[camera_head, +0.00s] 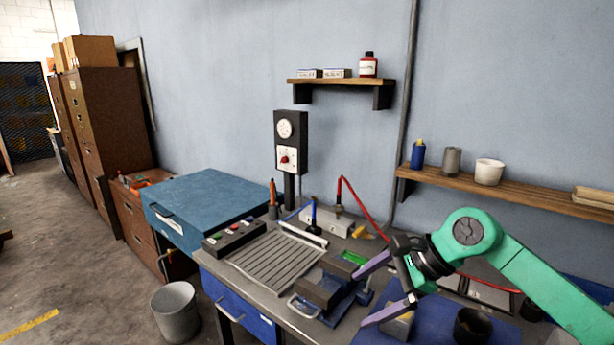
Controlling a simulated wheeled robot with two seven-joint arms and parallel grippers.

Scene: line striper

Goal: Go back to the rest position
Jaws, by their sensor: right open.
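My right gripper (378,290) is open on a green arm that comes in from the right. Its two purple-grey fingers point left, spread apart, and I see nothing between them. It is over the right part of the workbench (215,266), in front of or beside a blue vise-like device (340,290). Whether the fingers touch the device cannot be told. My left gripper is not in view.
A grooved plate (275,260), a button box (233,237) and a red hose (362,207) are on the bench. A dark cup (472,326) is below my arm. A bucket (174,311) stands on the floor. Shelves (530,194) line the wall.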

